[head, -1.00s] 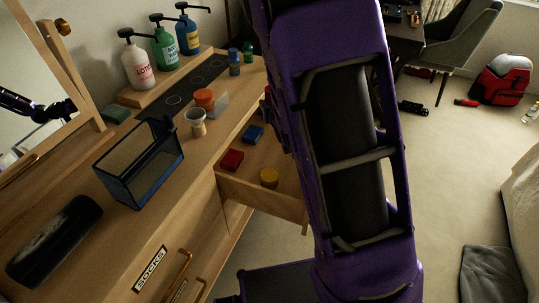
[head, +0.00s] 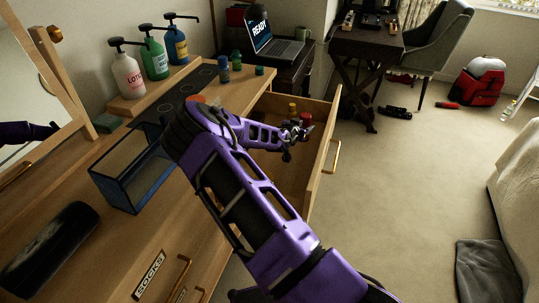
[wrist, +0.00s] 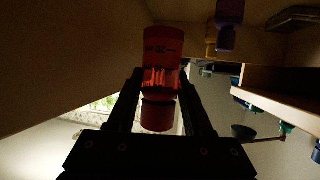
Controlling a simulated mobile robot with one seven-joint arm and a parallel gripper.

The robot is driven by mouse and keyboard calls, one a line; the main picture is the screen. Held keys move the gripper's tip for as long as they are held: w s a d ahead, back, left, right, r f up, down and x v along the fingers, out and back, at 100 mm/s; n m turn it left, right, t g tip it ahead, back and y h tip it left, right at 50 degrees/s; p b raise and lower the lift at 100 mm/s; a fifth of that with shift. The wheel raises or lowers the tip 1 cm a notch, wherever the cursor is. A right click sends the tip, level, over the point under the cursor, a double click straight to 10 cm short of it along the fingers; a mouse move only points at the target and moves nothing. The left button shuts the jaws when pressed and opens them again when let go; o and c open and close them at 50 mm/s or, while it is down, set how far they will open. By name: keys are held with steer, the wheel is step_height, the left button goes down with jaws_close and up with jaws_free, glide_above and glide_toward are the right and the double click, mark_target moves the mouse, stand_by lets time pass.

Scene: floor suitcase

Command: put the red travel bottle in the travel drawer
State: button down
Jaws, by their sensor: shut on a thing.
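The red travel bottle (wrist: 163,45) is between the two fingers of my gripper (wrist: 160,80) in the wrist view, with a clear band at its middle. In the head view my gripper (head: 297,140) is over the open drawer (head: 324,150), and the red bottle (head: 306,118) shows at its tip. Whether the bottle touches the drawer floor cannot be told. A yellow item (head: 292,108) stands in the drawer just behind the bottle. My arm hides much of the drawer's near part.
A glass box (head: 125,180) and pump bottles (head: 128,75) stand farther left. A laptop (head: 272,40) is behind.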

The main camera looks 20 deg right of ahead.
steer(key=shift+w+f, duration=0.15)
steer(key=shift+f, duration=0.2)
step_height(320, 180, down, 10)
steer(key=shift+r+b, duration=0.1)
steer(key=shift+b, duration=0.4)
steer(key=shift+f+b, duration=0.3)
steer(key=shift+b, duration=0.05)
steer(key=shift+c, duration=1.5)
jaws_free()
steer(key=shift+r, duration=0.1)
steer(key=shift+r+p, duration=0.15)
steer(key=shift+p, duration=0.15)
steer(key=shift+r, duration=0.2)
steer(key=v, duration=0.3)
steer(key=p+v, duration=0.1)
steer(key=v, duration=0.3)
steer(key=shift+a+f, duration=0.15)
steer(key=shift+a, duration=0.1)
